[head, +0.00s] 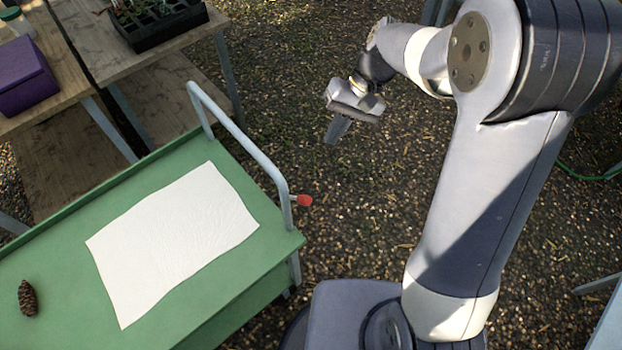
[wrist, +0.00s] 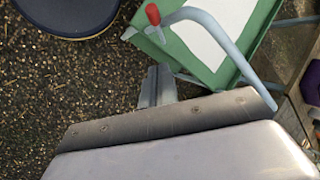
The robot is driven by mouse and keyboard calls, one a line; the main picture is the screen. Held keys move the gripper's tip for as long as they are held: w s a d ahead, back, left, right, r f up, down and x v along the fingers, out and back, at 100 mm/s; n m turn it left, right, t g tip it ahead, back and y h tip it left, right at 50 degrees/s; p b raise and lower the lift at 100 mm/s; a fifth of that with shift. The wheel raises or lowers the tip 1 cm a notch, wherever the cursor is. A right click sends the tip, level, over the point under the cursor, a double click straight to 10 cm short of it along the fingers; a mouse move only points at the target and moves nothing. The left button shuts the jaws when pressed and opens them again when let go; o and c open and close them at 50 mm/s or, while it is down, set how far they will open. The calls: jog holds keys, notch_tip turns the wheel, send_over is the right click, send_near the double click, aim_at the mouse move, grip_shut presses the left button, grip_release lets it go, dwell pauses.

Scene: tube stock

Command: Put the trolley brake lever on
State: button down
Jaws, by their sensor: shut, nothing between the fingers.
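The brake lever is a short stub with a red knob (head: 304,200) on the handle post at the right end of the green trolley (head: 284,246). In the head view it sticks out to the right of the post. The red knob also shows in the wrist view (wrist: 152,14), at the top centre. My gripper (head: 336,131) is shut and empty over the gravel, beyond the lever and to its right, apart from it. Its fingers show closed together in the wrist view (wrist: 157,86). The pale handle bar (head: 236,126) rises near the lever.
A white sheet (head: 172,240) and a pine cone (head: 28,298) lie on the trolley top. Wooden tables at the upper left carry a purple box (head: 22,78) and a black plant tray (head: 160,26). Open gravel (head: 350,220) lies right of the trolley. A green hose (head: 590,177) lies at the far right.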

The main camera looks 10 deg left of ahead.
jog(key=p, duration=0.1)
send_near(295, 198)
jog(key=shift+s+f+p, duration=0.5)
jog(key=shift+s+f, duration=0.5)
jog(key=shift+f, duration=0.2)
jog(key=shift+f, duration=0.15)
jog(key=s+d+f+n+t+y+b, duration=0.1)
jog(key=s+d+f+t+y+b, duration=0.2)
jog(key=b, duration=1.5)
jog(key=shift+s+d+f+n+y+b, duration=0.2)
jog(key=shift+d+f+n+y+b, duration=0.2)
jog(key=shift+f+y, duration=0.35)
jog(key=shift+w+a+r, duration=0.3)
jog(key=shift+w+a, duration=0.15)
jog(key=shift+a, duration=0.05)
jog(key=shift+r, duration=0.1)
